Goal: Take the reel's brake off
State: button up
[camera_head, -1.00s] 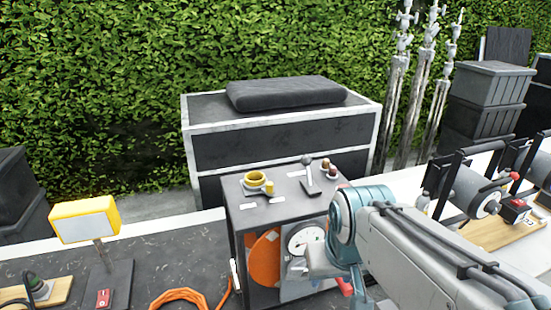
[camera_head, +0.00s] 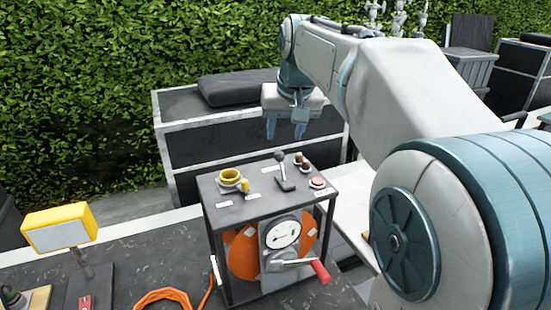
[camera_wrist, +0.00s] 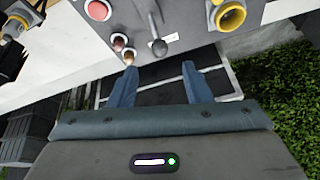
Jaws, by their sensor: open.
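The reel box (camera_head: 228,213) is a dark frame with an orange reel (camera_head: 243,252) inside. Its front has a white dial (camera_head: 282,234) and a crank with a red grip (camera_head: 320,271). On top is a lever with a round dark knob (camera_head: 279,156), standing in a slotted plate; it also shows in the wrist view (camera_wrist: 158,46). Which control is the brake, I cannot tell for certain. My gripper (camera_head: 285,130) is open and empty, fingers down, above and behind the box top. In the wrist view, the lever knob shows between and beyond my fingertips (camera_wrist: 159,68).
A yellow socket (camera_head: 231,177), a red button (camera_head: 317,182) and two small indicators (camera_head: 301,160) flank the lever. A dark case with pale edges (camera_head: 185,143) stands behind. A yellow lamp (camera_head: 58,228) and orange cable (camera_head: 170,297) are at left.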

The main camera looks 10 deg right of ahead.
aim_at(280, 155)
jog(key=p+x, duration=0.1)
jog(key=x, duration=1)
jog(key=shift+w+f, duration=0.15)
jog(key=shift+f, duration=0.25)
grip_shut()
